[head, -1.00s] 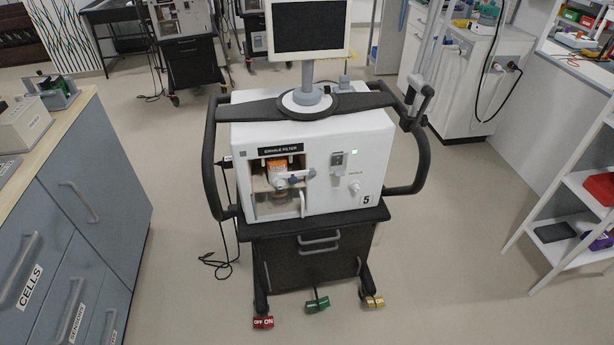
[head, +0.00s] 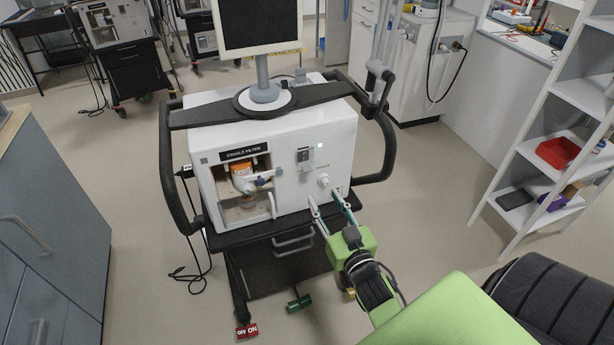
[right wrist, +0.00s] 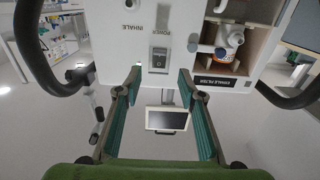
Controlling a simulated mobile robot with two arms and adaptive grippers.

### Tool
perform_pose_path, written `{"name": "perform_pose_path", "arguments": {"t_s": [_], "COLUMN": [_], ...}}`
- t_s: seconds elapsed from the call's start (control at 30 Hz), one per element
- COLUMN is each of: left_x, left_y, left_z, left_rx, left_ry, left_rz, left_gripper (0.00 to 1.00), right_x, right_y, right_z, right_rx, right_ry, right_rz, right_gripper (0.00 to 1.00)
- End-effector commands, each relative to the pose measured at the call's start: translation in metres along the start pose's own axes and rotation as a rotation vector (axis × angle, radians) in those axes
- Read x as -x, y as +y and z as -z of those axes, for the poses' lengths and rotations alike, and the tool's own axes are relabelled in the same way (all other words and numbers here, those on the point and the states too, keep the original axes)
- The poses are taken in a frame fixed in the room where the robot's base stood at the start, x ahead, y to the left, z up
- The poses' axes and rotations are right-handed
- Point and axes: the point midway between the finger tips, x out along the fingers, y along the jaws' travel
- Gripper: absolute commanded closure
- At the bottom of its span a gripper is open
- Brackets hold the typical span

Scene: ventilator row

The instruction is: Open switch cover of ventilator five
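Ventilator five (head: 282,150) is a white box on a black cart, with a screen on top. Its switch cover (head: 304,157) is a small grey piece on the front panel, right of the filter bay; it also shows in the right wrist view (right wrist: 158,58), beside the word POWER. Whether it is lifted or down is too small to tell. My right gripper (head: 324,197) is open and empty, low in front of the panel, below and right of the cover. In the right wrist view its spread fingers (right wrist: 158,82) point toward the cover without touching it. My left gripper is out of view.
The inhale port (head: 323,181) sticks out close to my right fingertips. Black handlebars (head: 388,135) flank the ventilator. A white shelf (head: 520,180) stands at the right, grey-blue cabinets (head: 50,220) at the left.

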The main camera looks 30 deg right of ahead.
Motion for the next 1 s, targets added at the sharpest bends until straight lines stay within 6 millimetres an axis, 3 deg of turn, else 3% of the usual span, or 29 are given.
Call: {"name": "perform_pose_path", "arguments": {"t_s": [0.2,0.4,0.6,0.9,1.0], "left_x": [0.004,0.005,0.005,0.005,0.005], "left_y": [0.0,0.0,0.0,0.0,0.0], "left_z": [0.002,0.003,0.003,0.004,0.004], "left_rx": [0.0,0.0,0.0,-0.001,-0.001], "left_ry": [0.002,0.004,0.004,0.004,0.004], "left_rz": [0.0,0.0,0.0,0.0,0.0], "left_gripper": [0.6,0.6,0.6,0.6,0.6], "right_x": [-0.05,-0.084,-0.099,-0.101,-0.101], "right_y": [0.0,0.0,0.0,0.0,0.0], "right_z": [0.002,0.0,-0.001,-0.001,-0.001], "right_rx": [0.001,0.0,0.0,0.0,0.0], "right_ry": [0.002,0.0,-0.001,-0.002,-0.002], "right_rz": [0.0,0.0,0.0,0.0,0.0], "right_gripper": [0.64,0.64,0.64,0.64,0.87]}}
